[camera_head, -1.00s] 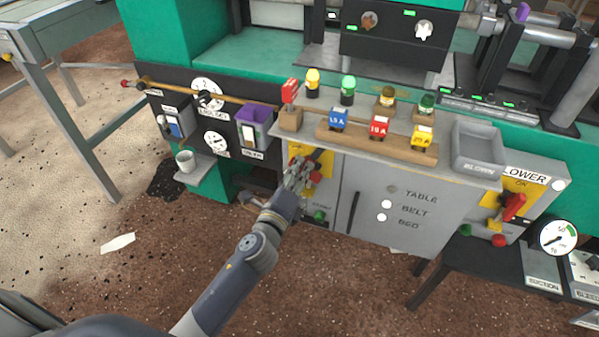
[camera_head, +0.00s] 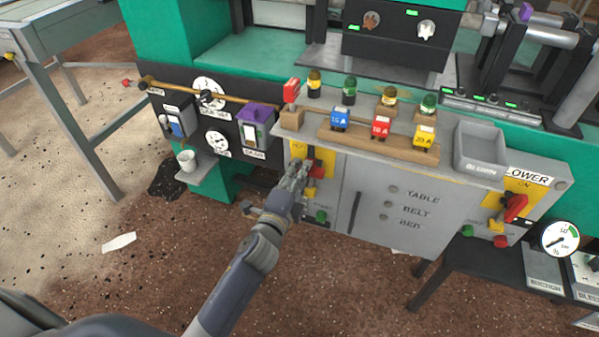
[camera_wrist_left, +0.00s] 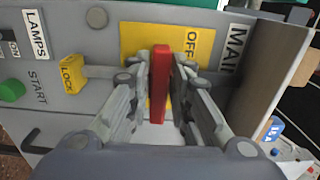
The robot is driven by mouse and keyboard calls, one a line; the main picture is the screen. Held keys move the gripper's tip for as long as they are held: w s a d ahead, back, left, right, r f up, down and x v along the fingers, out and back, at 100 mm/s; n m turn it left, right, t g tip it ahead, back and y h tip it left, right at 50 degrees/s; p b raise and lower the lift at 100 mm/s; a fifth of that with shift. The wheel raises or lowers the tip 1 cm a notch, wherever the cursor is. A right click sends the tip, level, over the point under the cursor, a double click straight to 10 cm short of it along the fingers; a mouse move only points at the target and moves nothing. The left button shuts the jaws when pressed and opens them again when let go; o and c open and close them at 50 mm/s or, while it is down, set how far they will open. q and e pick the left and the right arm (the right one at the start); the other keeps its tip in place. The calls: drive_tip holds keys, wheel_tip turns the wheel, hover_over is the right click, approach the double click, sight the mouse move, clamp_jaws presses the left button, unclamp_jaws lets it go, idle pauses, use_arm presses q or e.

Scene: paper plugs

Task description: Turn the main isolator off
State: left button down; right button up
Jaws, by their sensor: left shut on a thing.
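The main isolator's yellow plate (camera_head: 326,160) is on the left part of the grey control box. Its red handle (camera_wrist_left: 161,85) stands between my left gripper's fingers in the left wrist view, and a bit of red shows in the head view (camera_head: 317,171). My left gripper (camera_head: 297,172) is shut on the handle; its fingers (camera_wrist_left: 160,82) lie on both sides of it. The handle appears to lie crosswise to the box's upright, below the OFF lettering (camera_wrist_left: 190,45). A yellow LOCK tab (camera_wrist_left: 72,75) is beside the plate. My right gripper is not in view.
A green START button (camera_head: 321,216) is below the isolator. Fuse blocks (camera_head: 382,126) and a grey tray (camera_head: 480,150) sit on the box's top shelf. The blower switch (camera_head: 513,207) is at the right. Floor in front is mostly clear.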

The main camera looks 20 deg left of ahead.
use_arm(q)
drive_tip(key=shift+f, duration=0.1)
drive_tip(key=c, duration=1.6)
unclamp_jaws()
drive_tip(key=shift+o, duration=0.2)
drive_tip(key=shift+s, duration=0.1)
drive_tip(key=s, duration=1.2)
drive_tip(key=shift+a, duration=0.2)
drive_tip(key=shift+w, duration=0.1)
